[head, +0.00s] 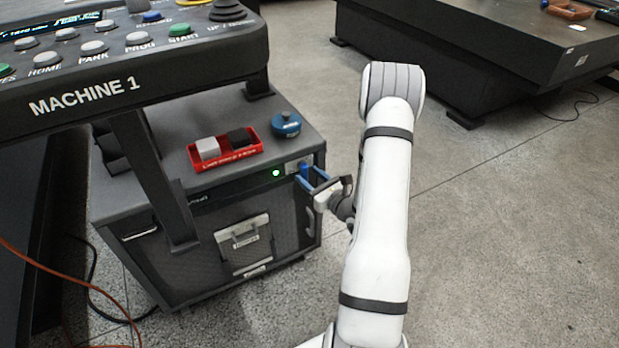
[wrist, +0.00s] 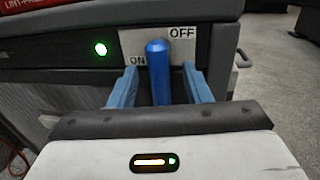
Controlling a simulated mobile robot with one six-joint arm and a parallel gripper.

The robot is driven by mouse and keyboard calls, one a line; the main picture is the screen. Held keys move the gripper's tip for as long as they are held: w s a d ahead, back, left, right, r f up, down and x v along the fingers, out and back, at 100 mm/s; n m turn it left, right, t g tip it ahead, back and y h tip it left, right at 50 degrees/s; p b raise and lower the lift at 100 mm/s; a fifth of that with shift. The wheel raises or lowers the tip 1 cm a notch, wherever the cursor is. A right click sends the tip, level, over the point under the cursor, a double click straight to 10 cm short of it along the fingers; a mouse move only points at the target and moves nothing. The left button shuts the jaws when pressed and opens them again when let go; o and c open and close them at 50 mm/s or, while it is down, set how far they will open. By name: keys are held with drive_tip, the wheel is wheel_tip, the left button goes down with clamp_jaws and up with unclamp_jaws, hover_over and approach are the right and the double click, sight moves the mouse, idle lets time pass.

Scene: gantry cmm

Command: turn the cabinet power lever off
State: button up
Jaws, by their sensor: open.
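The cabinet (head: 200,230) stands under the machine's control panel, with a lit green lamp (head: 276,173) on its front. The blue power lever (wrist: 157,70) stands about upright on a pale plate (wrist: 130,42), with ON at its lower left and OFF at its upper right. The lever also shows at the cabinet's upper right corner in the head view (head: 305,170). My gripper (wrist: 160,88) is open, with one blue finger on each side of the lever. Gaps show between the lever and both fingers. The lever's lower end is hidden behind my gripper body.
A red tray (head: 225,160) with a white and a black block and a round blue object (head: 286,125) sit on the cabinet top. The control panel (head: 120,50) overhangs the cabinet at left. Clear floor (head: 500,220) lies to the right. A dark table (head: 460,40) stands behind.

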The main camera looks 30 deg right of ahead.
drive_tip(key=shift+w+a, duration=0.1)
drive_tip(key=shift+w, duration=0.2)
clamp_jaws()
idle(0.4)
